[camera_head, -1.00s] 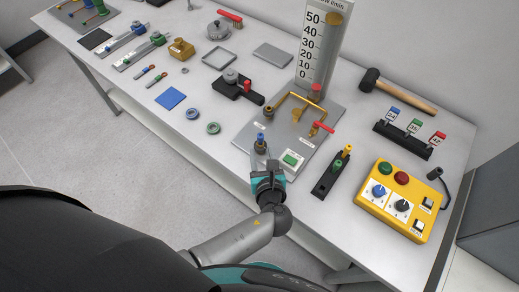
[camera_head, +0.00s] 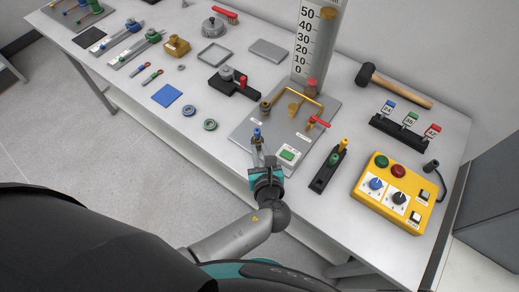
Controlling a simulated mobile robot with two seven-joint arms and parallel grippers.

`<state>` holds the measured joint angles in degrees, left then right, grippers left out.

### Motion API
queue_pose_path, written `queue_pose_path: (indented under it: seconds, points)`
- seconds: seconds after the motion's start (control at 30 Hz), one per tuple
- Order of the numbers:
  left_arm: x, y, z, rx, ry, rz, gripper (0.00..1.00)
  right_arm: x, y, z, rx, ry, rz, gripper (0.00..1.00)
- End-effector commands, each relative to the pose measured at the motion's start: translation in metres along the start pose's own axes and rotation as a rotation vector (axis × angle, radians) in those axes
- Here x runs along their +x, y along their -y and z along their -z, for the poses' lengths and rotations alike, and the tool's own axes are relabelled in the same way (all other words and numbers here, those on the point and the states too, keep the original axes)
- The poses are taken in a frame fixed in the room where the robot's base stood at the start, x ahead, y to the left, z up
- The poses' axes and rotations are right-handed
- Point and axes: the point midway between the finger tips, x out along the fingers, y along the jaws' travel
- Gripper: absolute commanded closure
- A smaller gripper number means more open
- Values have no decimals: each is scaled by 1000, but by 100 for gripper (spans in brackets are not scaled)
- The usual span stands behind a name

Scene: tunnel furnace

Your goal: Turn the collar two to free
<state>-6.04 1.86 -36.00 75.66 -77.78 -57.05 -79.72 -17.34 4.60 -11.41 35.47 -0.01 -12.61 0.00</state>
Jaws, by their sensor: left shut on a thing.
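My left gripper (camera_head: 258,147) reaches in from the front of the table. It is shut on a small blue-topped fitting (camera_head: 257,132) at the front left part of the grey panel plate (camera_head: 244,126). The blue top shows above the fingertips and the lower part is hidden by them. I cannot tell which part of it is the collar, or read its label. A bent brass pipe (camera_head: 300,92) stands on the plate behind, with a dark brass fitting (camera_head: 265,108) at its left end. My right gripper is not in view.
A red-handled valve (camera_head: 317,122) and green button (camera_head: 287,155) are on the plate. A black block with green and yellow pegs (camera_head: 321,181) and a yellow control box (camera_head: 369,197) stand to the right. A flow scale (camera_head: 311,50) rises behind. Loose rings (camera_head: 210,125) lie left.

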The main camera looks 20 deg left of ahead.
Motion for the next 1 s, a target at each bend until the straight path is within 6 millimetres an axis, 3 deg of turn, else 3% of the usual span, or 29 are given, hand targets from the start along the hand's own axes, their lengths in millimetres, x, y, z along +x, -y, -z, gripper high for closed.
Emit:
queue_pose_path:
  seconds: [0.8, 1.0]
  points:
    - [4, 1, -4, -1, 7, 3, 100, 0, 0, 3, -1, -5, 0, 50]
    - [4, -1, -4, -2, 8, 0, 80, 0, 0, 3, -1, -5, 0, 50]
